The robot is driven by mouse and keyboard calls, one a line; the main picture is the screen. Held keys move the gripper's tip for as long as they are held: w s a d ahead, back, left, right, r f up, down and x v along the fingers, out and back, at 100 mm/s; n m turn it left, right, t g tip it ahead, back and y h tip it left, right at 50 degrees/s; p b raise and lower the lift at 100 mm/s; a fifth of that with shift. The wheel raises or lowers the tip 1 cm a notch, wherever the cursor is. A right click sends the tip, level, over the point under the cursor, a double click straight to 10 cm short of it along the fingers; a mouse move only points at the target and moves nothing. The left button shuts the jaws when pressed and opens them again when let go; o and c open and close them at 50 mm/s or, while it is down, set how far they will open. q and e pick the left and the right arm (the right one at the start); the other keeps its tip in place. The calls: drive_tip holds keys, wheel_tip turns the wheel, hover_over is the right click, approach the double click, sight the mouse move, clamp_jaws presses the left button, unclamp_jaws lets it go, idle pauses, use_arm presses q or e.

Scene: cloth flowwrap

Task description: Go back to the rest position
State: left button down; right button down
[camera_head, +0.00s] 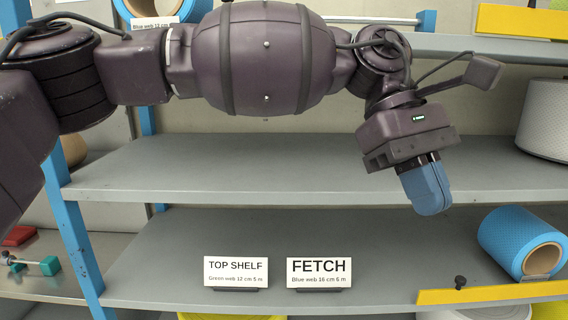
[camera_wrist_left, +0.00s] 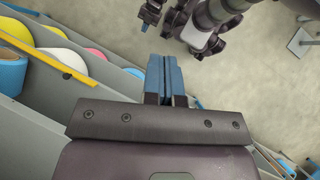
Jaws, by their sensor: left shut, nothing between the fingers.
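My left arm reaches across the top of the head view. Its gripper (camera_head: 431,205) points down in front of the shelves, its blue fingers shut together and empty. In the left wrist view the same blue fingers (camera_wrist_left: 164,68) are pressed side by side with nothing between them. Part of my other arm shows at the top of the left wrist view, with what looks like the right gripper (camera_wrist_left: 150,14); its fingers are too small and cut off to read. The right arm is not in the head view.
Grey shelves (camera_head: 270,165) stand on blue posts (camera_head: 75,235). A blue roll (camera_head: 508,235) lies on the lower shelf at right, behind a yellow strip (camera_head: 490,293). A white roll (camera_head: 548,115) stands above. Signs reading TOP SHELF (camera_head: 236,270) and FETCH (camera_head: 319,273) stand in front.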

use_arm(q)
wheel_tip(320, 180, down, 6)
drive_tip(key=d+n+g+h, duration=0.2)
drive_tip(key=n+g+h, duration=0.3)
drive_tip(key=n+h, duration=0.45)
drive_tip(key=w+a+f+n+t+h+b, duration=0.1)
drive_tip(key=w+a+f+n+t+h, duration=0.45)
drive_tip(key=n+t, duration=0.4)
drive_tip(key=w+a+f+n+t+h, duration=0.4)
drive_tip(key=w+n+t+h, duration=0.15)
drive_tip(key=n, duration=0.65)
drive_tip(key=w+a+f+n+t+y, duration=0.2)
drive_tip(key=a+f+n+t+y, duration=1.1)
drive_tip(key=n, duration=0.8)
drive_tip(key=s+a+f+n+g+y, duration=0.2)
drive_tip(key=s+a+f+n+y, duration=0.3)
drive_tip(key=s+a+f, duration=0.5)
drive_tip(key=s+a+f+n+g+y+b, duration=0.1)
drive_tip(key=s+a+f+n+y, duration=0.5)
drive_tip(key=f, duration=1.2)
drive_tip(key=s+a+n+g, duration=0.1)
drive_tip(key=s+a+n, duration=0.3)
drive_tip(key=s+a, duration=0.1)
drive_tip(key=shift+a+f+g, duration=0.15)
drive_tip(key=shift+a+g, duration=0.25)
drive_tip(key=shift+a, duration=0.5)
use_arm(e)
drive_tip(key=shift+w+f, duration=0.45)
